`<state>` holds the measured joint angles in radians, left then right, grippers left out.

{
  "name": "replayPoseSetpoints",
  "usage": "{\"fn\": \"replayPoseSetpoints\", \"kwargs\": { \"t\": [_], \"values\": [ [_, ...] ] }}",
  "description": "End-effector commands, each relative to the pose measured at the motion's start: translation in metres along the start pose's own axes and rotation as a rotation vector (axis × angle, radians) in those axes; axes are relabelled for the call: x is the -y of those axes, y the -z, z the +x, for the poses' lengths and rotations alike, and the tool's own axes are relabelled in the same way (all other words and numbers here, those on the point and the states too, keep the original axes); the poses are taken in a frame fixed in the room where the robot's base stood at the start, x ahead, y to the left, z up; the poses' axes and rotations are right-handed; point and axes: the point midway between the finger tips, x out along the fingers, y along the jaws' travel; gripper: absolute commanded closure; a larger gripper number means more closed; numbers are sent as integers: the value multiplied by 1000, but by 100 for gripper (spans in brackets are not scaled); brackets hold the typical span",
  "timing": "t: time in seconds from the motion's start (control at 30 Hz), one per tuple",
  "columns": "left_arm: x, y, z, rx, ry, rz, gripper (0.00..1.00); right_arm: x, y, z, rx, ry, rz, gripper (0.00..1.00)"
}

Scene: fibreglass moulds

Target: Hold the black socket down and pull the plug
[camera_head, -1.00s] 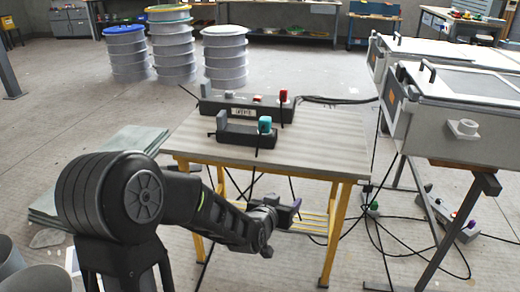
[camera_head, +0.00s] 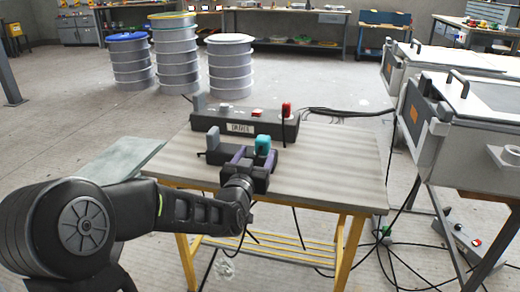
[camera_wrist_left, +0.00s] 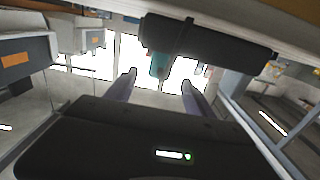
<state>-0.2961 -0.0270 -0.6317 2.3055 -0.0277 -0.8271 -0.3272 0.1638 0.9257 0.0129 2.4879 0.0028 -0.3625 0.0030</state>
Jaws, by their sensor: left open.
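The black socket (camera_head: 222,155) lies near the front edge of the table, a dark block with a grey upright at its left end. A teal plug (camera_head: 263,144) stands at its right part. My left gripper (camera_head: 254,157) is open and empty at the front of the socket, partly hiding it. In the left wrist view the scene looks upside down; the socket (camera_wrist_left: 215,48) and plug (camera_wrist_left: 160,66) show beyond the two open purple fingers (camera_wrist_left: 158,84), with the plug between them in the picture. Contact cannot be told. My right gripper is not seen.
A longer dark strip (camera_head: 240,121) with a label and a red plug (camera_head: 286,109) lies behind on the wooden table (camera_head: 335,165). The table's right side is clear. Grey machines stand at right; cables run across the floor (camera_head: 380,250) there.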

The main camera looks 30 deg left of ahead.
Motion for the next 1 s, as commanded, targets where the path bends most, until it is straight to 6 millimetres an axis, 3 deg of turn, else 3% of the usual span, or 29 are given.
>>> {"fn": "replayPoseSetpoints", "kwargs": {
  "t": [0.47, 1.0],
  "values": [
    [0, -1, 9, 0, 0, 1, 38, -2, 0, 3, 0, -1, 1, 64],
    [0, -1, 75, 1, 0, 1, 38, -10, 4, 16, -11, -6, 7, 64]
  ]
}}
